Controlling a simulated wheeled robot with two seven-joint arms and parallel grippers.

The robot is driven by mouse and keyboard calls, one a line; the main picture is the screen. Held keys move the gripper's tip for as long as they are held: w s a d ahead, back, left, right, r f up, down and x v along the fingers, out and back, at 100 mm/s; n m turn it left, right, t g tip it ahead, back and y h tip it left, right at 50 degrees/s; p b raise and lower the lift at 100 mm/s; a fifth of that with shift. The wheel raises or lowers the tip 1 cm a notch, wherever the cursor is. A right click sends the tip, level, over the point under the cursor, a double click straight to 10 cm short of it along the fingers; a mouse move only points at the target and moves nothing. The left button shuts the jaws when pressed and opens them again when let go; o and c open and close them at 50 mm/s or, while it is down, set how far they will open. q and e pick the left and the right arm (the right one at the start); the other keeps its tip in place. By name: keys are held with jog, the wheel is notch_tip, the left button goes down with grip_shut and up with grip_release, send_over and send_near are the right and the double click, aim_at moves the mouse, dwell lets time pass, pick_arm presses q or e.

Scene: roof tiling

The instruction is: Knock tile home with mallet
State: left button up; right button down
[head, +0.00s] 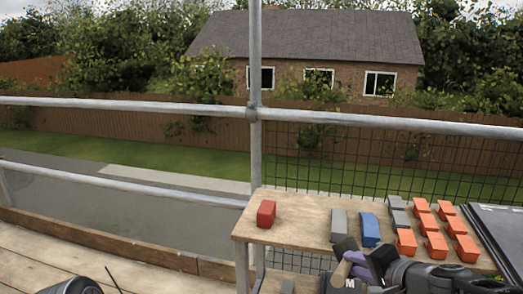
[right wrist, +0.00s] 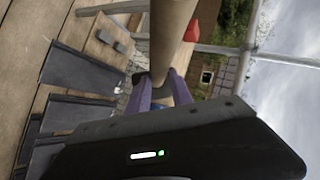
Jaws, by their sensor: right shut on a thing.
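My right gripper (head: 358,266) is low in the head view, in front of the plank table. Its purple fingers (right wrist: 160,92) are shut around a tan wooden handle, taken to be the mallet's (right wrist: 172,38), which runs up out of the right wrist view. In the head view the mallet (head: 340,274) is partly hidden and dark pieces sit beside the fingers. Dark grey flat slabs (right wrist: 84,68) show at the left of the right wrist view; I cannot tell which is the tile to knock. My left gripper is out of view.
The plank table (head: 300,212) holds a red block (head: 266,213), a grey block (head: 339,222), a blue block (head: 370,229) and several orange blocks (head: 436,245). A dark panel (head: 500,225) stands at right. Scaffold rails (head: 130,105) and a mesh cross behind.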

jog(key=w, duration=0.1)
jog(key=w+d+m+h, duration=0.1)
jog(key=w, duration=0.1)
jog(key=shift+f, duration=0.1)
jog(key=shift+w+a+f, duration=0.35)
jog(key=shift+w+a, duration=0.15)
jog(key=shift+w, duration=0.15)
jog(key=shift+a+f, duration=0.3)
jog(key=shift+a, duration=0.5)
